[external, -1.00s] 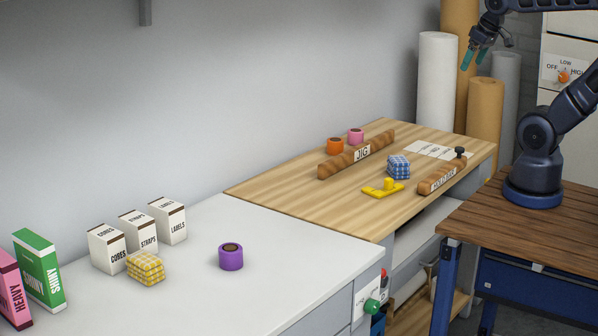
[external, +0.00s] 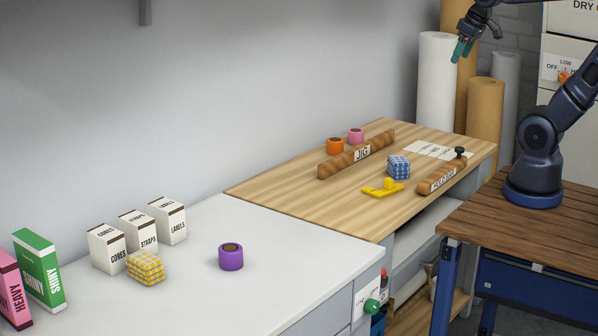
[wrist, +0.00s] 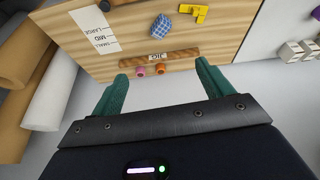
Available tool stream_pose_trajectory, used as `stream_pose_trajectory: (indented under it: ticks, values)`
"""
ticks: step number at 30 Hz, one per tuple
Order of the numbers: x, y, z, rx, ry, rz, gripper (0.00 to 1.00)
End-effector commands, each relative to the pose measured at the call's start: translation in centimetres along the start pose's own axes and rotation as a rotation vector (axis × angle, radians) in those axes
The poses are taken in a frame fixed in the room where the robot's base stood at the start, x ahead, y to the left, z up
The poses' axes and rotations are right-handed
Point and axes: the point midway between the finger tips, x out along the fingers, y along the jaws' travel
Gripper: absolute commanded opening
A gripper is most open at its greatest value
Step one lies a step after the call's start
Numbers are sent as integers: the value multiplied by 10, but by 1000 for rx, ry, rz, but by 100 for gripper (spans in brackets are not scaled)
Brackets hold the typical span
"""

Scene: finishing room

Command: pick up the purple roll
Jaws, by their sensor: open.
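The purple roll (external: 231,257) stands upright on the white counter (external: 290,250), right of the small boxes, in the external view. My gripper (external: 462,50) is high at the upper right, above the far end of the wooden worktop and far from the purple roll. In the wrist view its two green fingers (wrist: 162,90) are spread apart with nothing between them.
An orange roll (external: 335,146) and a pink roll (external: 356,136) stand behind the wooden jig bar (external: 345,162). A blue checked bundle (external: 398,167) and a yellow piece (external: 383,189) lie on the worktop. White cartons (external: 107,249) and a yellow checked bundle (external: 146,267) stand left of the purple roll.

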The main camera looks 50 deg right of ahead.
Motion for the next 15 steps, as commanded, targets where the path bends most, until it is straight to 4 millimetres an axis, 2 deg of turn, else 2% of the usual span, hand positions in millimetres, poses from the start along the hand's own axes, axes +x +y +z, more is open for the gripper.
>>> stream_pose_trajectory:
  ticks: [3,8,15]
  values:
    - [1,-16,-36,-58,-18,-16,79]
    - [6,-41,-82,-131,-34,-36,79]
    - [21,-89,-146,-244,-58,-67,79]
